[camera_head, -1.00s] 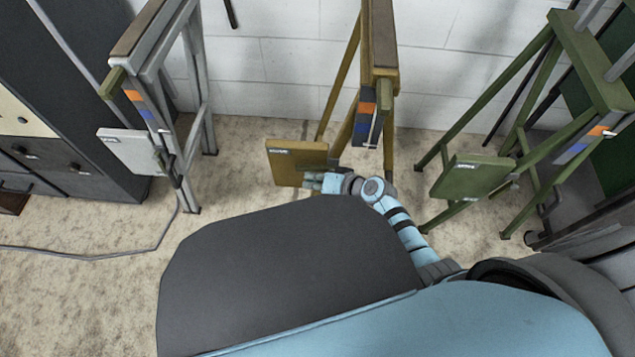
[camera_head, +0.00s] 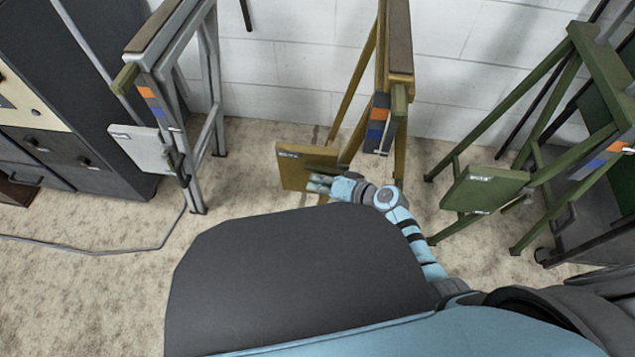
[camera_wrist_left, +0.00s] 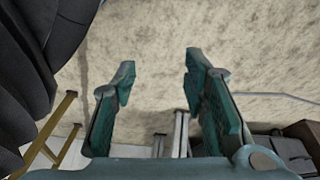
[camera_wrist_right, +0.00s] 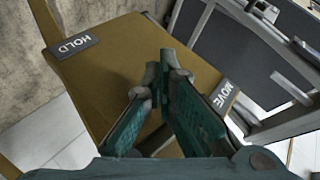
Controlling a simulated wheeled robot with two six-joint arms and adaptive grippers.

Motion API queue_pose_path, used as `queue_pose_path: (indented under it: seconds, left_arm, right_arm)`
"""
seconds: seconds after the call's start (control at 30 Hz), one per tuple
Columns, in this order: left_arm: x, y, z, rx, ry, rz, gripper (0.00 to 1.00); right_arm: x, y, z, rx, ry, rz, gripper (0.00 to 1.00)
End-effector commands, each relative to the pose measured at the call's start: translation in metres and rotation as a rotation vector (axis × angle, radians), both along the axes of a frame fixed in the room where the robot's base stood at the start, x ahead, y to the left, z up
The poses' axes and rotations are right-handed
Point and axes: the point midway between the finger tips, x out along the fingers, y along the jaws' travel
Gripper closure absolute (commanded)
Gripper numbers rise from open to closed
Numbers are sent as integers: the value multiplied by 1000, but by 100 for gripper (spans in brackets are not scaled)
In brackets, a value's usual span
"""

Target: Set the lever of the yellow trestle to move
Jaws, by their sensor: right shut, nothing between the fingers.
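The yellow trestle (camera_head: 386,85) stands in the middle of the head view. Its yellow panel (camera_head: 292,175) faces me low on its left side. In the right wrist view the panel (camera_wrist_right: 110,75) bears a HOLD label at left and a MOVE label at right. My right gripper (camera_head: 314,184) is shut and empty, close in front of the panel; its fingertips (camera_wrist_right: 165,68) show between the two labels. A dark olive bar (camera_head: 322,168) shows just above the gripper; I cannot tell whether it is the lever, or whether they touch. My left gripper (camera_wrist_left: 160,63) is open and empty over bare floor.
A grey trestle (camera_head: 208,85) with a white panel stands at left, and a green trestle (camera_head: 560,90) with a green panel at right. A dark cabinet (camera_head: 85,110) is at far left. A cable (camera_head: 100,247) lies on the floor. A white wall stands behind.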

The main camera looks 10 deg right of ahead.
Motion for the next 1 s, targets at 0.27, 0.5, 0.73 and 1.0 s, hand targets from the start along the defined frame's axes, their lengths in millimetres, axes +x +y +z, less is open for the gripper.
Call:
queue_pose_path:
  seconds: [0.27,0.5,0.73,1.0]
  left_arm:
    - [13,-3,14,4,7,-19,60]
    - [22,-10,65,16,42,-66,60]
    - [19,-11,84,19,57,-76,60]
    - [16,-13,102,24,65,-88,60]
  right_arm:
    - [0,1,-15,0,0,-2,100]
    - [1,4,-43,0,1,-5,100]
    - [-32,-28,-68,-2,4,-6,100]
    - [-59,-53,-88,0,1,-5,100]
